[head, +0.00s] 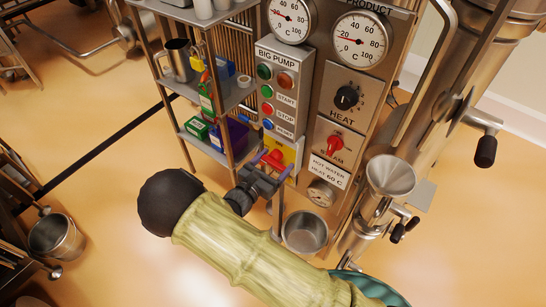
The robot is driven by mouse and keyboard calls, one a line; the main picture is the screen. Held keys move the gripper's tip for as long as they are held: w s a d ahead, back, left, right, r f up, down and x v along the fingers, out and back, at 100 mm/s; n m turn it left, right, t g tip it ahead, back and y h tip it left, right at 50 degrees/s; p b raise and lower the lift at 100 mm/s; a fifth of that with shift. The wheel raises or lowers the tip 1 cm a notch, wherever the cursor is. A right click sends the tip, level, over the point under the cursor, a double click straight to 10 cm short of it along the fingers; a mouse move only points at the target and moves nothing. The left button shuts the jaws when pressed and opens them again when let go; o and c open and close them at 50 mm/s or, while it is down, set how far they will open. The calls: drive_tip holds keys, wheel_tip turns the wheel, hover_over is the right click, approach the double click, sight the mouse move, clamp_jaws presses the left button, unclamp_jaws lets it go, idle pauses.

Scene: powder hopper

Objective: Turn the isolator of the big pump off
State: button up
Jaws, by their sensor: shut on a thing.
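The BIG PUMP panel (274,75) is a tall grey box with lamps and several push buttons. Its isolator is a red handle (274,158) on a yellow plate (288,150) at the panel's bottom. My gripper (270,168) is in front of it, with its dark fingers shut on the red handle. The fingers and wrist hide part of the handle and the plate, so I cannot read the handle's exact angle or any marks around it. My arm comes in from the lower right.
To the right is a panel with a black HEAT knob (347,97) and a red STEAM knob (335,146). A shelf rack (228,95) with boxes stands close on the left. A steel bowl (305,232) and a funnel (391,176) are at the lower right.

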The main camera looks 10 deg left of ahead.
drive_tip(key=shift+a+f, duration=0.1)
drive_tip(key=shift+s+a, duration=0.1)
drive_tip(key=shift+a, duration=0.1)
drive_tip(key=o, duration=1)
drive_tip(key=shift+d, duration=0.25)
drive_tip(key=shift+s+a, duration=0.3)
drive_tip(key=shift+s, duration=0.1)
drive_tip(key=b+v, duration=0.1)
drive_tip(key=v, duration=1.5)
drive_tip(key=shift+s, duration=0.15)
